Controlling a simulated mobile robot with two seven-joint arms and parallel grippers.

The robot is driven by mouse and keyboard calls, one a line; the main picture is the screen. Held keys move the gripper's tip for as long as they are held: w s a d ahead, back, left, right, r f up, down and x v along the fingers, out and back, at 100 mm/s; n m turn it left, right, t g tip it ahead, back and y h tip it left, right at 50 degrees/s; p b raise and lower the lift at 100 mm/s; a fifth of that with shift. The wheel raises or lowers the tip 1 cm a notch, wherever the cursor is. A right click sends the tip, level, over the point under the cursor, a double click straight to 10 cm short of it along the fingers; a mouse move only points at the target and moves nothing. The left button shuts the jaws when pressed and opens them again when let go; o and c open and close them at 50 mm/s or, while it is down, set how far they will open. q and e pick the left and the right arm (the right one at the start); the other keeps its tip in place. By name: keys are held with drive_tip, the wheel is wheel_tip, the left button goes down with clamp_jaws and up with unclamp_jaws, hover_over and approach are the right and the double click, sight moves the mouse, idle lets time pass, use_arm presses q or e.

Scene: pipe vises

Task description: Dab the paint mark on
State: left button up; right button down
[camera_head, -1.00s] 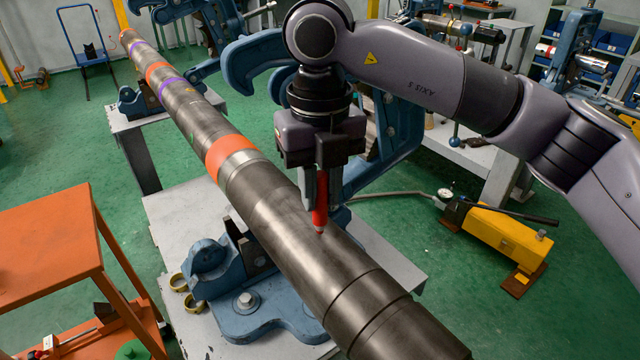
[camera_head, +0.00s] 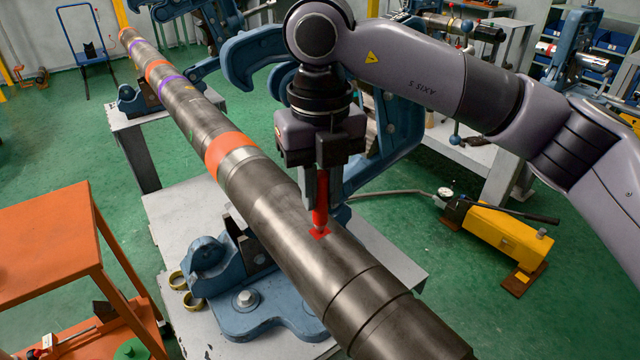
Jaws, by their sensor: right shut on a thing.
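A long dark steel pipe (camera_head: 272,205) with orange and purple bands runs from the far left to the near right. My right gripper (camera_head: 322,185) points down over the pipe and is shut on a red paint marker (camera_head: 319,207). The marker stands upright, its tip at the pipe's top surface. A small red paint mark (camera_head: 324,233) shows on the pipe right at the tip. The gripper's fingers partly hide the marker. My left gripper is not in view.
The pipe rests in a blue vise (camera_head: 262,300) on a grey table (camera_head: 170,207), with its open blue jaw arm (camera_head: 255,60) behind my gripper. An orange stand (camera_head: 45,235) is at left. A yellow pump (camera_head: 505,240) with a hose sits on the green floor at right.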

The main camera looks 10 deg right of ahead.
drive_tip(key=shift+r+p, duration=2.35)
drive_tip(key=shift+r, duration=1.2)
drive_tip(key=shift+f, duration=0.1)
